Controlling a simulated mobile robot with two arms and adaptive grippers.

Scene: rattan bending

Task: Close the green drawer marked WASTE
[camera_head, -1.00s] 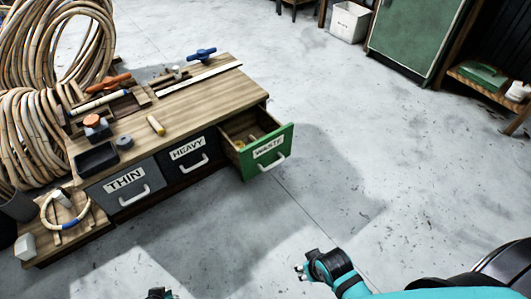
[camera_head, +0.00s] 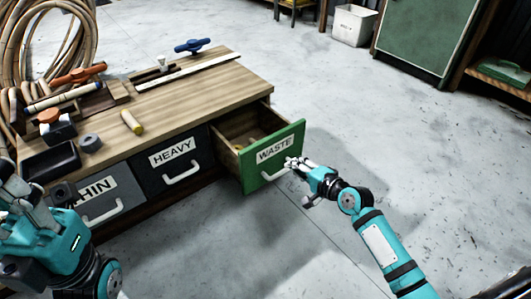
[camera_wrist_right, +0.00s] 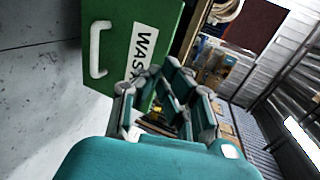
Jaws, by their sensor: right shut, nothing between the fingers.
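The green WASTE drawer (camera_head: 283,139) is pulled out at the right end of the wooden bench, with some small items inside. Its pale handle (camera_head: 274,173) is on the front, below the white label. My right gripper (camera_head: 291,163) is shut and empty at the right part of the drawer front; I cannot tell if it touches. In the right wrist view, the drawer front (camera_wrist_right: 115,78) and handle (camera_wrist_right: 97,48) are at upper left, beyond the fingers (camera_wrist_right: 163,92). My left gripper (camera_head: 40,205) is at the lower left, partly cut off, its opening unclear.
The HEAVY drawer (camera_head: 171,160) and THIN drawer (camera_head: 110,200) look closed. The bench top (camera_head: 190,95) holds clamps, a black tray (camera_head: 50,160) and small tools. Rattan coils (camera_head: 50,40) stand at the left. The floor (camera_head: 400,150) right of the bench is clear.

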